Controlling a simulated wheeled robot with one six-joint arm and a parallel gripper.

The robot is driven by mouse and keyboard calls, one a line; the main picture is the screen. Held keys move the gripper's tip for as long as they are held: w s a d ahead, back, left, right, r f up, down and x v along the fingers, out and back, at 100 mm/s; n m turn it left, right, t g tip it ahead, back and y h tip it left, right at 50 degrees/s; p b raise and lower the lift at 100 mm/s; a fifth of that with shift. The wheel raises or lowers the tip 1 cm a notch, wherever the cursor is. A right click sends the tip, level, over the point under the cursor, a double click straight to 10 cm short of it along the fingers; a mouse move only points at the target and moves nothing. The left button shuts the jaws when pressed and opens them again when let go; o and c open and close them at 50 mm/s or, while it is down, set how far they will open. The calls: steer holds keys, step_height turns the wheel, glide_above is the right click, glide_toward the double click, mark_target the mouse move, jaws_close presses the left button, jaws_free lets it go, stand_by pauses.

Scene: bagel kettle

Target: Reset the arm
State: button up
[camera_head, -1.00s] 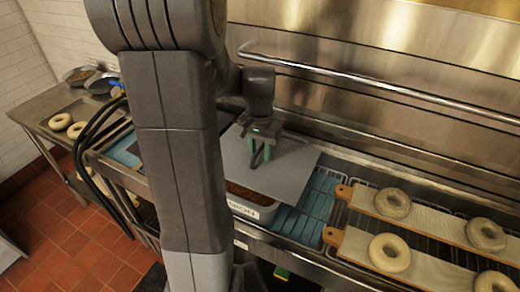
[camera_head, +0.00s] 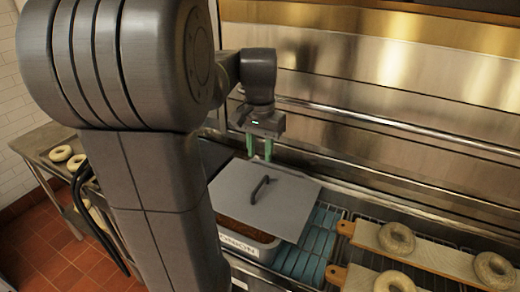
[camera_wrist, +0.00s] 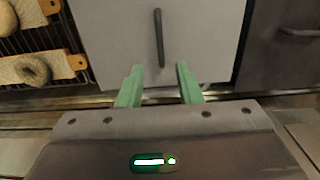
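My gripper (camera_head: 259,150) has green fingers and hangs above and behind a grey lid. The fingers are apart and empty; the gap also shows in the wrist view (camera_wrist: 159,84). The flat grey lid (camera_head: 235,195) has a dark bar handle (camera_head: 261,189), with the handle beyond the fingertips in the wrist view (camera_wrist: 158,38). The lid lies askew over a container (camera_head: 255,247), leaving part of its dark brown contents (camera_head: 240,229) showing at the front. My arm hides much of the left side.
Wooden boards (camera_head: 440,252) with bagels (camera_head: 397,238) lie on a rack at the right. A metal rail (camera_head: 400,128) runs along the steel back wall. A side table at the left holds bagels (camera_head: 60,154). Clear space lies above the lid.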

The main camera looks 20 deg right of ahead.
mark_target(260, 184)
stand_by(0.3)
step_height(260, 184, down, 13)
steer(key=shift+r, duration=0.1)
step_height(260, 184, up, 3)
steer(key=shift+f, duration=0.1)
steer(key=shift+r, duration=0.65)
steer(key=shift+f, duration=0.1)
